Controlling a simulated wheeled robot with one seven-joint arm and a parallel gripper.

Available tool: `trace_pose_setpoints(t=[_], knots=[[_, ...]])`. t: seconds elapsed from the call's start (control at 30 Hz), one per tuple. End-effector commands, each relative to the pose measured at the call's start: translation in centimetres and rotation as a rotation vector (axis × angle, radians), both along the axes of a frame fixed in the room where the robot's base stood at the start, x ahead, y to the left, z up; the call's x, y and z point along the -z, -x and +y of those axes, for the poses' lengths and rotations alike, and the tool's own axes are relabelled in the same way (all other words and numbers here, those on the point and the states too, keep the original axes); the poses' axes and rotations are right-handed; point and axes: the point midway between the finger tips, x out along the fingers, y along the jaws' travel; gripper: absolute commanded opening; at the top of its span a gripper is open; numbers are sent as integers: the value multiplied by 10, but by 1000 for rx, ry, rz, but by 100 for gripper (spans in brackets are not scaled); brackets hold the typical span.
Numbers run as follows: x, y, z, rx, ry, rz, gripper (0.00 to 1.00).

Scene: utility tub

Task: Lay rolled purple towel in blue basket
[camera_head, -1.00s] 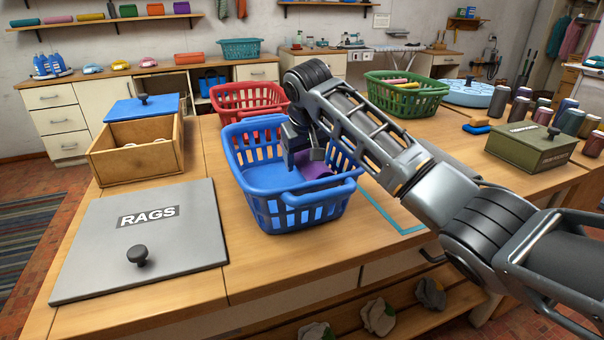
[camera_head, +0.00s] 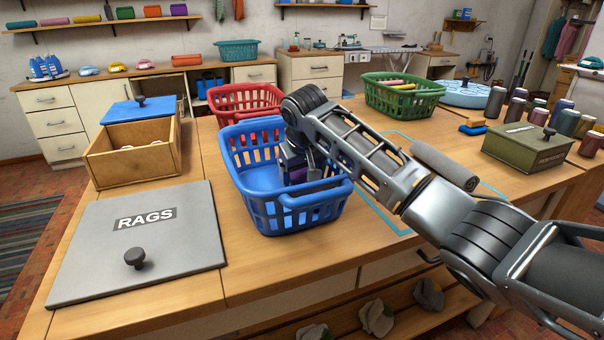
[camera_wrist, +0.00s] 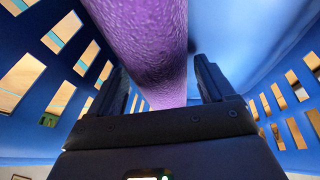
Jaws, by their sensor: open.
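The blue basket (camera_head: 262,209) stands on the wooden worktop, and its slotted walls also show in the wrist view (camera_wrist: 50,130). My gripper (camera_head: 298,172) is down inside the basket, towards its right side. In the wrist view the rolled purple towel (camera_wrist: 145,40) lies inside the basket and runs away from the camera between my two open fingers (camera_wrist: 163,80). Gaps show beside the towel, so the fingers do not clamp it. In the head view my gripper and the basket wall hide most of the towel.
A red basket (camera_head: 221,100) stands close behind the blue one, with a green basket (camera_head: 403,103) at the back right. A grey roll (camera_head: 443,164) lies right of the basket, beyond my arm. A wooden box (camera_head: 134,157) and the RAGS lid (camera_head: 180,255) are at left.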

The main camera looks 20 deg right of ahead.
Motion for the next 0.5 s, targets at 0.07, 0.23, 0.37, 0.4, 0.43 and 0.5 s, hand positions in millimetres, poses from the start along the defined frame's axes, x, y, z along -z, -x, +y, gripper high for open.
trace_pose_setpoints(t=[0.07, 0.23, 0.37, 0.4, 0.43, 0.5], knots=[[-5, 1, 1, -1, -1, -2, 82], [-29, 11, 4, -1, -2, -4, 82], [-54, 21, 8, -2, -2, -5, 82], [-61, 25, 8, -1, -2, -5, 82], [-67, 27, 9, -1, -2, -5, 82], [-79, 32, 11, -1, -1, -4, 82]])
